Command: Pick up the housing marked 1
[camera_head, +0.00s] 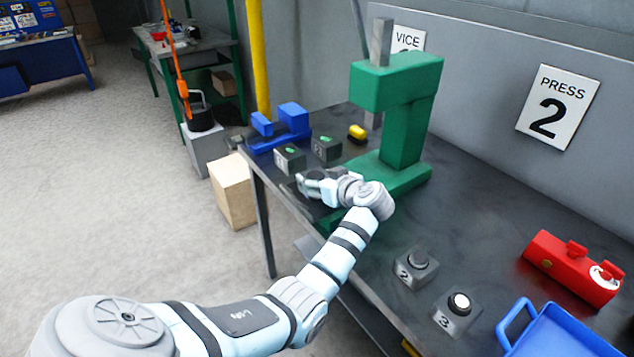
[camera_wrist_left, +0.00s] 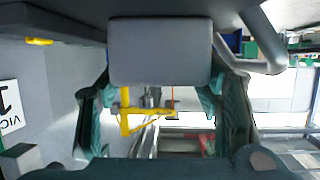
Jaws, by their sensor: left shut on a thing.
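My left gripper (camera_head: 303,181) is at the bench's front edge, left of the green press. In the left wrist view a plain grey block (camera_wrist_left: 160,52) sits between its teal fingers, which are shut on it. No mark shows on that face. I cannot tell whether the held block is clear of the bench. My right gripper is not in view.
The green press (camera_head: 405,110) stands close right of my gripper. A blue vice (camera_head: 283,125) and a yellow object (camera_head: 357,132) are behind. Boxes marked 2 (camera_head: 416,268) and 3 (camera_head: 457,312), a red case (camera_head: 572,267) and a blue tray (camera_head: 560,336) lie to the right.

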